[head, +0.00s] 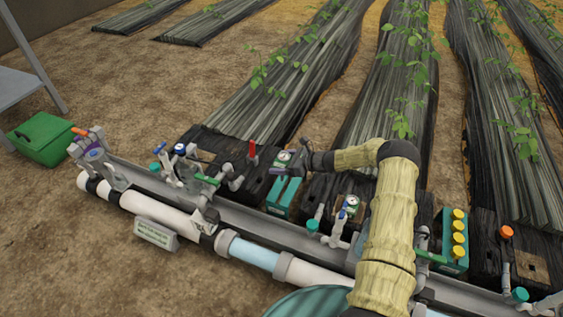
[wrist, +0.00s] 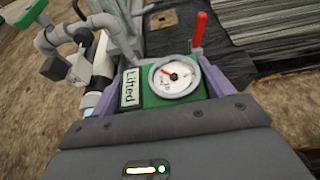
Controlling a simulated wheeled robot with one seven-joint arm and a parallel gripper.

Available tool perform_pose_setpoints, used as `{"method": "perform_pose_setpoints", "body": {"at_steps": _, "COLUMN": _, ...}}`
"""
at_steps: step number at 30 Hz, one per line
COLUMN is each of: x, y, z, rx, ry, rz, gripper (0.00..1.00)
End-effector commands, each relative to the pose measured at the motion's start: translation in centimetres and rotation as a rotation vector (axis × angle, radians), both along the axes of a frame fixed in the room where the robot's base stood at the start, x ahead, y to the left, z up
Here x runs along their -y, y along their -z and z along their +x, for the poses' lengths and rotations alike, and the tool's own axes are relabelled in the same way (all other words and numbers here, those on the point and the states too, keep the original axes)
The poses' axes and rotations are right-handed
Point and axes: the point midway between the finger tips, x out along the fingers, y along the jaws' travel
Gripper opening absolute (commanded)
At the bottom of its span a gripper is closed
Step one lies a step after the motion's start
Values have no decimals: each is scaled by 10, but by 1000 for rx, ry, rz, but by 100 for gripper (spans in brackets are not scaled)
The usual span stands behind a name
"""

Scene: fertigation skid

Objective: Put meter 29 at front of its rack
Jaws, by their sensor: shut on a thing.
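My gripper (head: 290,168) reaches over the pipe skid, with its fingers on either side of a green meter. It is shut on this meter, which has a round white dial (wrist: 176,78) with a red needle and a label that seems to read "Lifted". The same white dial shows small in the head view (head: 284,156). No number 29 is legible on it. A teal rack (head: 280,200) is just below the gripper in the head view; I cannot tell if the meter touches it. A second white-dialled gauge (head: 352,201) stands further right, partly beside my arm.
A red-handled valve (head: 252,150) stands close left of the gripper; its handle shows in the wrist view (wrist: 199,30). Blue-handled valves (head: 179,150) are further left. A teal box with yellow caps (head: 459,238) is at right. White pipe (head: 150,207) runs along the front.

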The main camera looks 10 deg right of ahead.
Motion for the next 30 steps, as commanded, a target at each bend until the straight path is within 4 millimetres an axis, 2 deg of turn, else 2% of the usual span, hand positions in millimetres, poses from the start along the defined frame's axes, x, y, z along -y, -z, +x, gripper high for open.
{"method": "perform_pose_setpoints", "body": {"at_steps": 1, "x": 0, "y": 6, "z": 0, "rx": 0, "ry": 0, "rz": 0, "gripper": 55}}
{"method": "perform_pose_setpoints", "body": {"at_steps": 30, "x": 0, "y": 67, "z": 0, "rx": 1, "ry": 0, "rz": 1, "gripper": 55}}
